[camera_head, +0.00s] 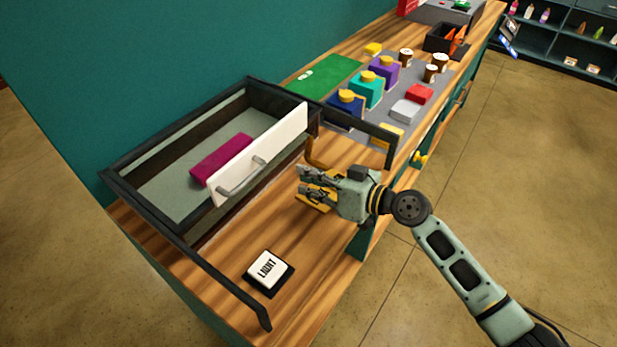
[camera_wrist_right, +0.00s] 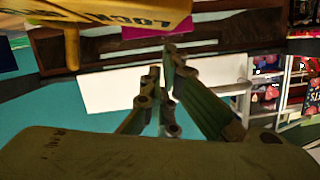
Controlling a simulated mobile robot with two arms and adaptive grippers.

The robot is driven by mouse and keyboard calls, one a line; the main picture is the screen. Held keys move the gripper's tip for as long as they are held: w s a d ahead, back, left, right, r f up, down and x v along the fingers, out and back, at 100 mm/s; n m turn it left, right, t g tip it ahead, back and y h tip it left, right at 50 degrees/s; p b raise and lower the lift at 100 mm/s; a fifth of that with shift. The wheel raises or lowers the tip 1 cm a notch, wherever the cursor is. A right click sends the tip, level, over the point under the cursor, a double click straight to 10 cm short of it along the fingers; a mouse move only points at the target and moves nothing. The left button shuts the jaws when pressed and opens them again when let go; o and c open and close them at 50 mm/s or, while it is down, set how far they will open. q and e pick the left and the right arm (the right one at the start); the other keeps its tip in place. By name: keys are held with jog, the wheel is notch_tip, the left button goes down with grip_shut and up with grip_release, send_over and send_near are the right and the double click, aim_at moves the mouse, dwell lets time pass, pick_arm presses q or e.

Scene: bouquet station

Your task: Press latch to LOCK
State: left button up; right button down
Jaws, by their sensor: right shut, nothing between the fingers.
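The latch base is a yellow block (camera_head: 314,204) on the wooden counter, partly hidden under my right gripper. In the right wrist view its yellow plate (camera_wrist_right: 105,14) reads LOCK, and a yellow peg (camera_wrist_right: 72,46) sticks out beside it. A curved orange-brown lever (camera_head: 318,161) shows just behind the gripper in the head view; I cannot tell whether they touch. My right gripper (camera_head: 302,185) is shut and empty, above the yellow block. Its fingertips also show in the right wrist view (camera_wrist_right: 163,66). My left gripper is out of view.
A dark-framed drawer with a white front (camera_head: 270,150) and grey handle holds a magenta block (camera_head: 220,160). A LIGHT switch (camera_head: 267,270) lies near the front. Colored blocks and jars stand on a grey mat (camera_head: 349,132) behind. The counter between switch and gripper is clear.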

jog(key=shift+s+f, duration=0.1)
jog(key=shift+f, duration=0.35)
jog(key=shift+f, duration=0.1)
jog(key=shift+s+a+f+n+b, duration=0.1)
jog(key=shift+s+a+n+b, duration=0.15)
jog(key=shift+b, duration=0.2)
jog(key=shift+f+n+b, duration=0.2)
jog(key=shift+n+b, duration=0.05)
jog(key=shift+b, duration=0.05)
jog(key=shift+s+a+f+n+t+b, duration=0.1)
jog(key=shift+s+f+n+t+b, duration=0.25)
jog(key=shift+b, duration=0.3)
jog(key=shift+s+a+f+n+t+h+b, duration=0.15)
jog(key=shift+s+f+n+t+h+b, duration=0.1)
jog(key=shift+f+n+b, duration=0.35)
jog(key=shift+s+a+f+n+t+h+b, duration=0.15)
jog(key=shift+f+n+h+b, duration=0.15)
jog(key=shift+b, duration=0.35)
jog(key=shift+s+a+f+b, duration=0.15)
jog(key=shift+f+b, duration=0.2)
jog(key=shift+b, duration=0.25)
